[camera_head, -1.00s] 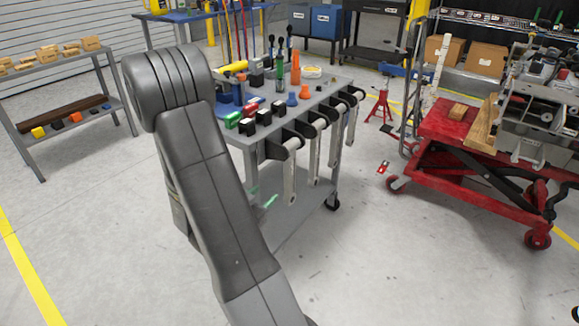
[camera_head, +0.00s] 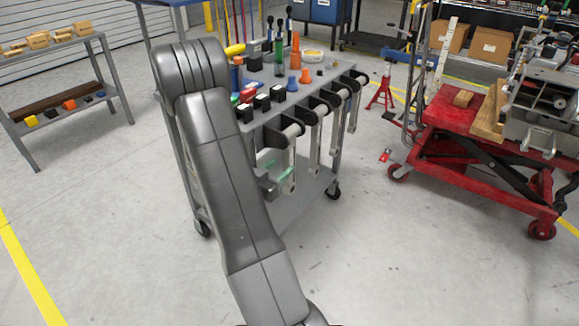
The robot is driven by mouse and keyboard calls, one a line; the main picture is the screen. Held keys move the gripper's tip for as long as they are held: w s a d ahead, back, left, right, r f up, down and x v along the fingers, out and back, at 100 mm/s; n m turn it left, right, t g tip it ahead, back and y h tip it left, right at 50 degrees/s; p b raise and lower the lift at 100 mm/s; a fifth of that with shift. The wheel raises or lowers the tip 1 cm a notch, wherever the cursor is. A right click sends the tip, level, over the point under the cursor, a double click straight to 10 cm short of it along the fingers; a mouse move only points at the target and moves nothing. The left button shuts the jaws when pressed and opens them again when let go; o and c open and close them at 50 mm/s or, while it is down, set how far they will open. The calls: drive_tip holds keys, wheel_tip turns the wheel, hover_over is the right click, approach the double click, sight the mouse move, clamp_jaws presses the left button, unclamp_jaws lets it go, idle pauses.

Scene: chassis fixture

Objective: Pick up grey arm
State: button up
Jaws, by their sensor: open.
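Several grey arms hang down in a row from black brackets along the right side of a grey cart. The nearest grey arm (camera_head: 289,158) hangs closest to me, and another grey arm (camera_head: 315,143) hangs just behind it. My gripper (camera_head: 277,169) is low beside the nearest grey arm, with its green-tipped fingers open and apart. One fingertip shows left of the hanging arm and the other close to its lower end. I cannot tell whether the fingers touch it or lie around it. My own arm hides part of the cart and the gripper's wrist.
The grey cart (camera_head: 228,205) carries bottles, orange cones and small coloured blocks on top. A red lift table (camera_head: 455,180) stands at right, with a red jack stand (camera_head: 382,90) behind it. A grey shelf (camera_head: 95,105) stands at left. The floor in front is clear.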

sight(286, 151)
drive_tip(key=b+x, duration=0.1)
drive_tip(key=x, duration=0.4)
drive_tip(key=shift+d+r, duration=0.15)
drive_tip(key=shift+d, duration=0.05)
drive_tip(key=c, duration=1)
clamp_jaws()
drive_tip(key=shift+r, duration=0.15)
drive_tip(key=shift+r, duration=0.4)
wheel_tip(286, 151, up, 3)
drive_tip(key=shift+r+p, duration=0.1)
drive_tip(key=shift+p, duration=0.8)
drive_tip(key=s+d, duration=1)
drive_tip(key=d, duration=0.4)
drive_tip(key=shift+s+d+f, duration=0.25)
drive_tip(key=shift+d+f, duration=0.05)
drive_tip(key=shift+f, duration=0.05)
